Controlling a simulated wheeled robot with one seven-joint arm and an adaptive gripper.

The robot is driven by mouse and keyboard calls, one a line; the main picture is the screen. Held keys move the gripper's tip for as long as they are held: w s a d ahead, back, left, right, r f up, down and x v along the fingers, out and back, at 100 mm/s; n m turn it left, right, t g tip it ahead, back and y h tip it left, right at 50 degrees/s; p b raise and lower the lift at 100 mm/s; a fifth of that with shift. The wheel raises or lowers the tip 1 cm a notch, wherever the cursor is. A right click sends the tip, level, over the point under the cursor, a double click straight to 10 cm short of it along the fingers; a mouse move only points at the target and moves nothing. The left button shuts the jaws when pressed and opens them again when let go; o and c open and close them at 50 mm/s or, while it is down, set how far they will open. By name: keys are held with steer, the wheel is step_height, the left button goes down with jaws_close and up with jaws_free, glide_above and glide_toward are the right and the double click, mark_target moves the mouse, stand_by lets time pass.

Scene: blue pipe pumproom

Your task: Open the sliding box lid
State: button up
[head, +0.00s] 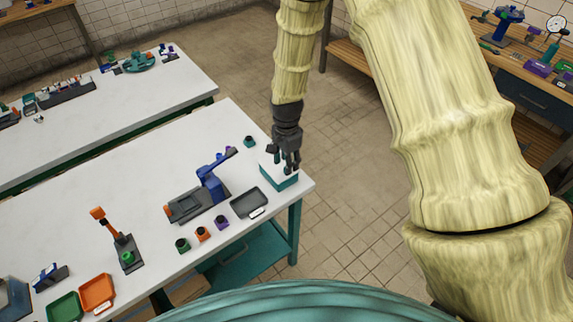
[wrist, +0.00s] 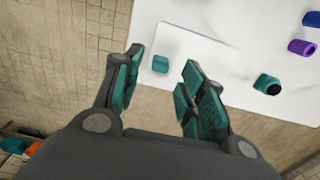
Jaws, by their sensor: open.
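The box (head: 281,182) stands at the near right corner of the white table, with teal sides and a white lid (wrist: 205,62) on top. A small teal handle block (wrist: 160,64) sits on the lid toward its left side in the wrist view. My gripper (head: 287,167) points down over the box, and its fingers hide part of the lid in the head view. In the wrist view my gripper (wrist: 158,85) is open and empty, with the handle block beyond and between its fingertips. I cannot tell how high the fingertips are above the lid.
A dark grey tray (head: 249,203) and a blue-armed device (head: 208,188) stand left of the box. A small dark teal part (head: 249,141) lies behind it. Small coloured parts (head: 202,234) line the table's front. Floor is open right of the table.

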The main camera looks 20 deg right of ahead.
steer(key=shift+f+p, duration=0.4)
steer(key=shift+f, duration=1.15)
steer(key=shift+c, duration=0.2)
jaws_close()
